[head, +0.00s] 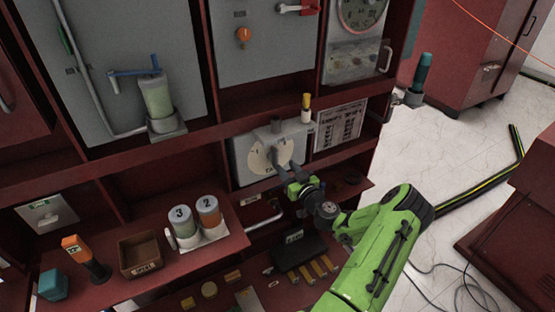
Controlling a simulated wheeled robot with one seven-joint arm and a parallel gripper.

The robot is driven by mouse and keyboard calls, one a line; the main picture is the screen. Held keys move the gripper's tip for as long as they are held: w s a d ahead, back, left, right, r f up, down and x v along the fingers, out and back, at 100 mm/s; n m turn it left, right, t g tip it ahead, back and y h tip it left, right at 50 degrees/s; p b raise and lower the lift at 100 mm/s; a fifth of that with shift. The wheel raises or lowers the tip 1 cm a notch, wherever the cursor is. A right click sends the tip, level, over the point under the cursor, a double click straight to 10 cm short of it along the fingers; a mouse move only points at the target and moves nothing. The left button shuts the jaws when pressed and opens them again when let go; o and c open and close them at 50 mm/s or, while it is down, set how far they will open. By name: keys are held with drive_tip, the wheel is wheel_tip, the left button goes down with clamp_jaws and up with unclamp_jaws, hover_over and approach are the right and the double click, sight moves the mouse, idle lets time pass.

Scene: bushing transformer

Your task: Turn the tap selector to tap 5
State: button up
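The tap selector is a grey box with a pale round dial (258,161) on its front, set in the middle bay of the dark red cabinet. Marks on the dial are too small to read. My gripper (284,156) is at the right part of the dial, at the end of my green arm coming from the lower right. Grey finger-like parts overlap the dial's centre, where they cover the selector's handle or merge with it. I cannot tell whether the fingers are open, shut or touching the handle.
A yellow-topped part (306,103) stands just above the selector's right side. A printed chart (340,126) is to its right. Below left, a shelf holds canisters marked 3 (182,222) and 2 (208,212), and a brown box (140,254). Cables (465,285) lie on the pale floor.

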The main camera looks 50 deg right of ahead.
sight(277, 156)
drive_tip(key=x, duration=0.6)
drive_tip(key=shift+w, duration=0.25)
clamp_jaws()
